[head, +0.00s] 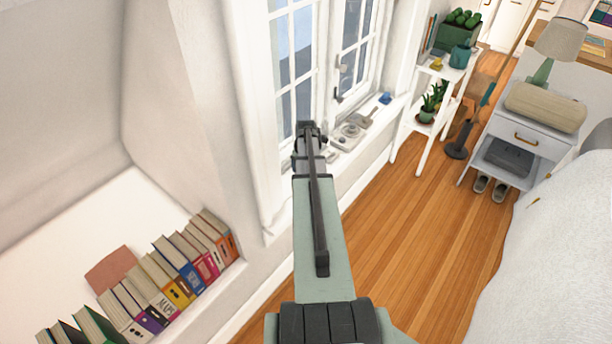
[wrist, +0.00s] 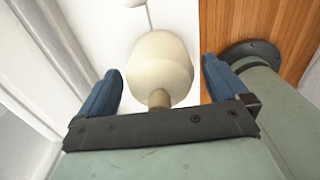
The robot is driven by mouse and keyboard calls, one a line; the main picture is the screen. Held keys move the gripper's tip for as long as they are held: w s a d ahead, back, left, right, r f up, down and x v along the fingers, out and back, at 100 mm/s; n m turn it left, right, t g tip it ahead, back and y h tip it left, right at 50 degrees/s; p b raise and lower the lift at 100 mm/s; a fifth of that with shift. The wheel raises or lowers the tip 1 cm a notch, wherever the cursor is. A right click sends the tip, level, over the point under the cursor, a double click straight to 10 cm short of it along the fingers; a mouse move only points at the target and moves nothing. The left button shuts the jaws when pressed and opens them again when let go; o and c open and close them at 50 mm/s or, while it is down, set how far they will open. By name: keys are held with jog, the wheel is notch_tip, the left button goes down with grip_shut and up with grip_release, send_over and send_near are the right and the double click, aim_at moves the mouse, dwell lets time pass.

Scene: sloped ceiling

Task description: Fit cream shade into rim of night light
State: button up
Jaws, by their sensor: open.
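The cream shade (wrist: 160,82) shows in the wrist view as a rounded, pale body with a short tan neck on the side toward my gripper. It lies between the two blue fingers of my gripper (wrist: 163,65), which stand apart with a visible gap on each side of the shade. In the head view my arm reaches to the window sill, and its dark end (head: 308,135) hides part of the sill, so the shade cannot be made out there. I cannot clearly identify the night light or its rim in either view.
The white window sill (head: 372,133) holds a grey item (head: 349,131) and a small blue item (head: 385,98). The window (head: 300,55) stands close beside my arm. A white plant shelf (head: 424,128) is to the right, and a row of books (head: 180,270) is at lower left.

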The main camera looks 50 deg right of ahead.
jog(key=c, duration=0.9)
jog(key=shift+r, duration=0.15)
jog(key=shift+c, duration=0.2)
